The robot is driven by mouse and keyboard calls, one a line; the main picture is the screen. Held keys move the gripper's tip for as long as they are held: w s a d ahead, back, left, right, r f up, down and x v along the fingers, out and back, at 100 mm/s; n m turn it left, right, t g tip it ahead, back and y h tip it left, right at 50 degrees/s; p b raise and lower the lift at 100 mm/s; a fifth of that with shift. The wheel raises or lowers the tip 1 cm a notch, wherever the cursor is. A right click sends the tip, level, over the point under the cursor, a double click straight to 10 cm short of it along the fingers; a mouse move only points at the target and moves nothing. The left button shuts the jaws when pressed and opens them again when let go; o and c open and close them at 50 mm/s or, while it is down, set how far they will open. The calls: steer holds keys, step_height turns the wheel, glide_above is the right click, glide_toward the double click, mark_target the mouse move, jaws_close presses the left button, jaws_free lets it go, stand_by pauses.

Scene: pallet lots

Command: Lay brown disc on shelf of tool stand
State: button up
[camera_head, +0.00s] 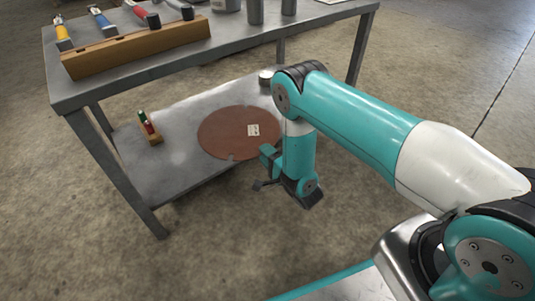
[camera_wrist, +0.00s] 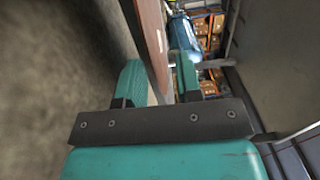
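The brown disc (camera_head: 222,133) is a large flat round plate with a small pale label on it. In the head view it appears level at the lower shelf (camera_head: 165,183) of the grey tool stand, within the shelf's outline. I cannot tell whether it rests fully on the shelf. My gripper (camera_head: 266,168) is at the disc's near right edge. In the wrist view the disc (camera_wrist: 152,35) runs edge-on between the two teal fingers of my gripper (camera_wrist: 160,82), which are close around it. The gripped edge is partly hidden in the head view.
A wooden block with red and green pieces (camera_head: 151,130) stands on the shelf's left, and a small round tin (camera_head: 265,77) at the back. The tabletop (camera_head: 200,52) above carries a wooden tool rack (camera_head: 135,47). A stand leg (camera_head: 120,175) bounds the left front.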

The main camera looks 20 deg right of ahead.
steer(key=p+v, duration=1.7)
steer(key=p, duration=0.6)
steer(key=shift+s+p, duration=0.2)
steer(key=shift+p, duration=0.15)
